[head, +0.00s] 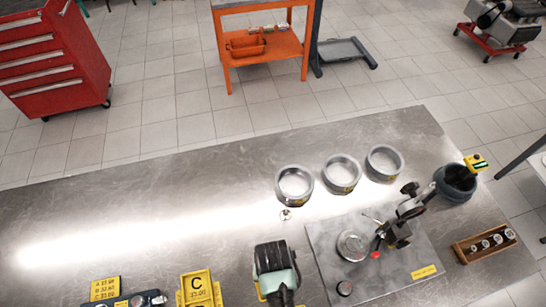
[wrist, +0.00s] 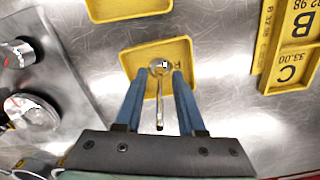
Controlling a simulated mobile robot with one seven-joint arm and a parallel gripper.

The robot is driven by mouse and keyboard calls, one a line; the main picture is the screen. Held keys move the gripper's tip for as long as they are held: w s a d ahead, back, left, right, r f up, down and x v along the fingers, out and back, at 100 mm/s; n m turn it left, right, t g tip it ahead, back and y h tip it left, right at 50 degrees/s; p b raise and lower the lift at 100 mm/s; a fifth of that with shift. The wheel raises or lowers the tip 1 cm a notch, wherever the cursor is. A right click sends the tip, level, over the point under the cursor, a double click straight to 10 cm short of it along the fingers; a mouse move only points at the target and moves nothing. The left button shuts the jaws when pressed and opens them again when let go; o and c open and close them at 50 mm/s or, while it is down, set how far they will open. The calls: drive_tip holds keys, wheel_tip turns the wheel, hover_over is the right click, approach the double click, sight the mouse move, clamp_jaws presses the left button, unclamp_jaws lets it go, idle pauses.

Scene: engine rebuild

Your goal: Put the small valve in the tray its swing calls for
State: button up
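The small valve (wrist: 159,100) shows in the wrist view as a silver disc-shaped head with a thin stem toward the camera. It is over a yellow tray (wrist: 133,56) and between the two blue fingers of my gripper (wrist: 164,72). The fingers stand apart, with a gap on each side of the stem; the head lies close to both fingertips. Whether the head rests on the tray floor is unclear. A marking on the tray is partly covered. In the head view my gripper (head: 276,292) is at the bottom middle, and the valve is hidden.
Another yellow tray (wrist: 128,8) lies beyond. A yellow C stand (head: 199,290) and label plate (head: 104,289) stand left. The dial-gauge fixture plate (head: 412,250), wooden valve rack (head: 462,252) and dark pot (head: 455,187) are right. Three metal rings (head: 341,174) and a small silver piece (head: 286,214) sit behind.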

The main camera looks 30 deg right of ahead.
wheel_tip(320, 180, up, 12)
drive_tip(key=shift+r+b, duration=0.15)
drive_tip(key=shift+b, duration=0.3)
drive_tip(key=w+r+n+t+h, duration=0.15)
drive_tip(key=w+r+t, duration=0.45)
drive_tip(key=w+r, duration=0.65)
drive_tip(key=w+r+n+t+h, duration=0.1)
drive_tip(key=w+r+n+t, duration=0.1)
drive_tip(key=w+r+t, duration=0.95)
drive_tip(key=s+a+r+n+t, duration=0.1)
drive_tip(key=s+a+r+t, duration=0.15)
drive_tip(key=r, duration=1.15)
drive_tip(key=s+a+r+n+t, duration=0.1)
drive_tip(key=a+r, duration=0.2)
drive_tip(key=r, duration=1.1)
drive_tip(key=s+a+r+t+y, duration=0.1)
drive_tip(key=s+r+t, duration=0.2)
drive_tip(key=r, duration=0.4)
drive_tip(key=s+a+r+t+y, duration=0.1)
drive_tip(key=s+a+r+t, duration=0.1)
drive_tip(key=s+r, duration=0.4)
drive_tip(key=shift+s+a+r+n+t, duration=0.25)
drive_tip(key=shift+a+r+n+t, duration=0.1)
drive_tip(key=shift+r+t, duration=0.35)
